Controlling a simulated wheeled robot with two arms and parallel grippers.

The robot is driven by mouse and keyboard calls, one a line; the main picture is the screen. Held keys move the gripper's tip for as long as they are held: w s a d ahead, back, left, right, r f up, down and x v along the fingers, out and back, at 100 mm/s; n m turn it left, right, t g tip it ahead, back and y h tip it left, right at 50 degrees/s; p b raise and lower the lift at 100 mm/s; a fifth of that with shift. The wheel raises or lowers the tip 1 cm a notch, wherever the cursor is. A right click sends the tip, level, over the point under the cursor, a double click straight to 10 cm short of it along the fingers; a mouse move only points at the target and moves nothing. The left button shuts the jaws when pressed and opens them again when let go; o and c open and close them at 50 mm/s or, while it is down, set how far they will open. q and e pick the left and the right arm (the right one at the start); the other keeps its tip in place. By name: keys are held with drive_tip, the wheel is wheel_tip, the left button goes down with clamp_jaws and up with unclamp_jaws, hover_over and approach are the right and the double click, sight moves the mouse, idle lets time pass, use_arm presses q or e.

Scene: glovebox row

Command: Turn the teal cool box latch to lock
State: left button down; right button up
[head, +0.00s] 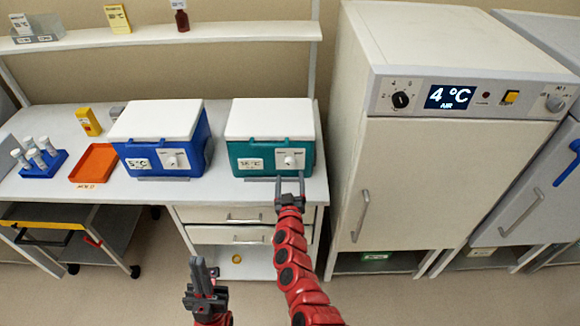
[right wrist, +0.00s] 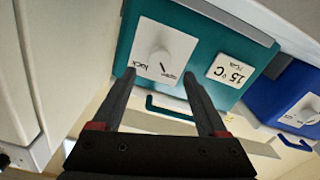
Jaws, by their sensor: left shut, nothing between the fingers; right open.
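The teal cool box (head: 243,154) with a white lid stands on the bench, right of a blue cool box. Its latch (head: 289,160) is a white knob on a white plate on the front face. In the right wrist view the latch (right wrist: 159,60) sits ahead of the fingertips, with "lock" readable on its plate. My right gripper (head: 290,181) is open just in front of the teal box, apart from the latch; its fingers also show in the right wrist view (right wrist: 158,88). My left gripper (head: 198,262) is shut and empty, low in front of the bench.
The blue cool box (head: 197,150) has a similar latch. An orange tray (head: 94,163), a blue tube rack (head: 40,166) and a yellow box (head: 88,121) are further left. A tall white cabinet (head: 405,180) reading 4 °C stands right of the bench.

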sight(290, 165)
drive_tip(key=w, duration=0.4)
drive_tip(key=shift+w+a+f, duration=0.1)
drive_tip(key=shift+w, duration=0.6)
clamp_jaws()
